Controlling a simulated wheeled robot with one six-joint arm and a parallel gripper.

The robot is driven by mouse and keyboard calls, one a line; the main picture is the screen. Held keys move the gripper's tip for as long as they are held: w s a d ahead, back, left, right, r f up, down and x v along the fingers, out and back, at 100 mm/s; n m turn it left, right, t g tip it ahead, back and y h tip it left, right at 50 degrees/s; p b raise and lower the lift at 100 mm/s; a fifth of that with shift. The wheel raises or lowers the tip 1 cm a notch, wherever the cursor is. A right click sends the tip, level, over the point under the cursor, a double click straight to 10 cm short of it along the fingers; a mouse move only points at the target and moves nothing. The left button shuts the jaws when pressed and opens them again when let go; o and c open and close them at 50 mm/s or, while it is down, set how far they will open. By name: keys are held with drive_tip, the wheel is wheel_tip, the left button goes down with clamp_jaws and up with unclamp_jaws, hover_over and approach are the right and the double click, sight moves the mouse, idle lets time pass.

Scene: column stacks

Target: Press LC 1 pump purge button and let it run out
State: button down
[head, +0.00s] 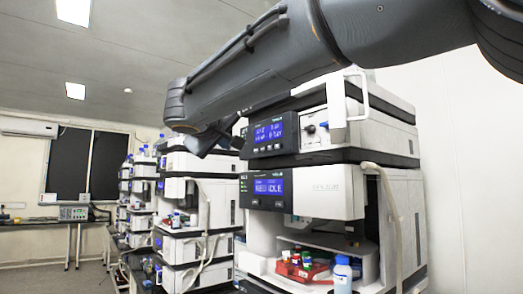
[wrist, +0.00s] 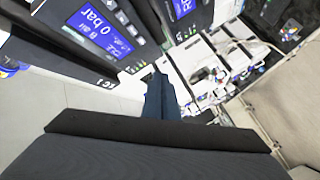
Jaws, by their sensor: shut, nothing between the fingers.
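The near stack's upper module shows a lit blue display (head: 275,131) in the head view, its text too small to read surely. A partly cut label, seemingly ending in "C1", sits at that panel's lower edge. I cannot tell which button is purge. My gripper (wrist: 158,74) is shut and empty, its tips appearing beside the panel's lower right corner.
Below the upper module, another display (head: 268,187) shows "IDLE". A red tray (head: 302,270) with vials and a white bottle (head: 343,273) stand in the near stack's open bay. A pale hose (head: 392,215) hangs at its right. More stacks (head: 190,220) stand behind at left.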

sight(263, 149)
drive_tip(key=w+d, duration=0.5)
drive_tip(key=d, duration=0.2)
drive_tip(key=shift+p, duration=0.4)
drive_tip(key=shift+d, duration=0.2)
idle(1.8)
drive_tip(key=shift+w+d+b, duration=0.2)
drive_tip(key=shift+d+b, duration=0.1)
drive_tip(key=shift+b, duration=0.2)
drive_tip(key=shift+w+d, duration=0.25)
drive_tip(key=shift+d, duration=0.1)
idle(0.5)
drive_tip(key=shift+s+a+b, duration=0.1)
drive_tip(key=shift+a+b, duration=0.05)
drive_tip(key=shift+b, duration=0.2)
drive_tip(key=shift+s+a+b, duration=0.4)
drive_tip(key=shift+a, duration=0.15)
drive_tip(key=shift+a, duration=0.1)
